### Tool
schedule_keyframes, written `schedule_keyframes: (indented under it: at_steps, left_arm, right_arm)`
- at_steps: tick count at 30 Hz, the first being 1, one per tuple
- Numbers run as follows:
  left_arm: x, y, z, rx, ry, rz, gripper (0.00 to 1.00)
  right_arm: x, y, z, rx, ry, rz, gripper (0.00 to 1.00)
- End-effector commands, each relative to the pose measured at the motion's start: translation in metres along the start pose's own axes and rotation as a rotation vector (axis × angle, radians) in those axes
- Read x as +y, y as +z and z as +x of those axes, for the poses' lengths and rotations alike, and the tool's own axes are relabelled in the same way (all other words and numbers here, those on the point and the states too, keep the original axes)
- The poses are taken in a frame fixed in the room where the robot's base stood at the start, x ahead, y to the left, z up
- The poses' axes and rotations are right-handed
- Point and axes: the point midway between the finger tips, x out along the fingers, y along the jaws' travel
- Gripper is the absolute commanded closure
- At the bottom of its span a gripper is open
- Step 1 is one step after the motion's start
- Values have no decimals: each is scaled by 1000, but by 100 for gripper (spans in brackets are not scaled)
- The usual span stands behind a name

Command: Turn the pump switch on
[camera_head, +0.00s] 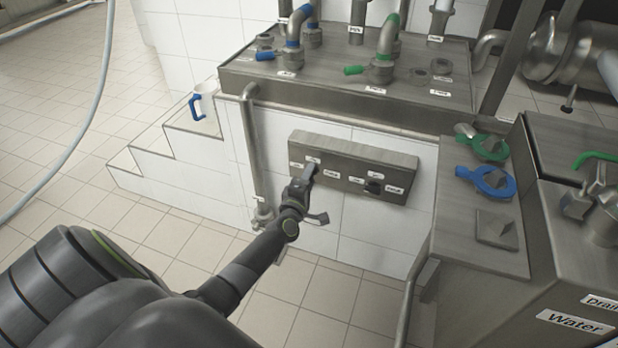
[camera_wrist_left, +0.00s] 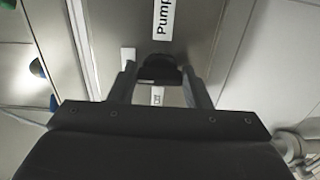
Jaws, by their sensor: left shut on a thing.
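My left gripper (camera_head: 307,178) reaches the grey control box (camera_head: 352,150) on the white tiled wall. In the left wrist view its two fingers (camera_wrist_left: 160,88) are on either side of a black knob, the pump switch (camera_wrist_left: 162,68), and are shut on it. A "Pump" label (camera_wrist_left: 162,18) is above the knob in that view, and a smaller label (camera_wrist_left: 157,96) shows between the fingers. In the head view the gripper hides this knob. A second black knob (camera_head: 374,187) is on the right half of the box. My right gripper is out of view.
A steel counter with pipes (camera_head: 345,75) is above the box. A vertical pipe (camera_head: 252,150) runs left of it. A white mug with a blue handle (camera_head: 205,100) stands on the steps.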

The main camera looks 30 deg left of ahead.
Motion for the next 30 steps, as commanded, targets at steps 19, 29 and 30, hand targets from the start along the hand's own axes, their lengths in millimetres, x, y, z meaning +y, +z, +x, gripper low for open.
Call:
schedule_keyframes:
  at_steps: [19,29,30]
  left_arm:
    - [-1,0,0,0,-1,4,35]
    - [0,0,-18,0,-3,2,35]
    - [0,0,-25,0,-3,2,35]
  right_arm:
    - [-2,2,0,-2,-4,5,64]
    - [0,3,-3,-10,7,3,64]
    - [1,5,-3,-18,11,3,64]
